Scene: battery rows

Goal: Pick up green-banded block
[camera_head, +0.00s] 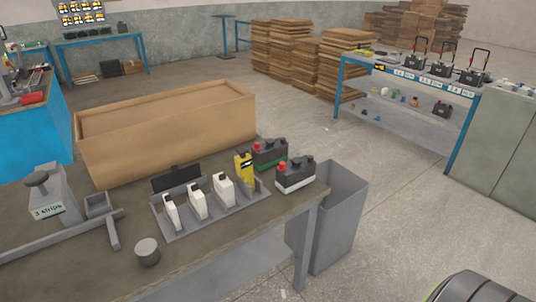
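The green-banded block (271,154) is dark, with a red knob on top at its left end. It stands near the far right end of the workbench (215,238), behind a similar dark block with a pale band (295,177). The pale-banded block hides part of its lower right side. A yellow device (244,171) stands close to its left. Neither of my grippers shows in this view.
A grey rack holds several white devices (197,201) left of the blocks. A grey cylinder (147,251) stands near the bench's front edge. A large cardboard box (165,139) is behind. A grey bin (341,215) stands on the floor by the bench's right end.

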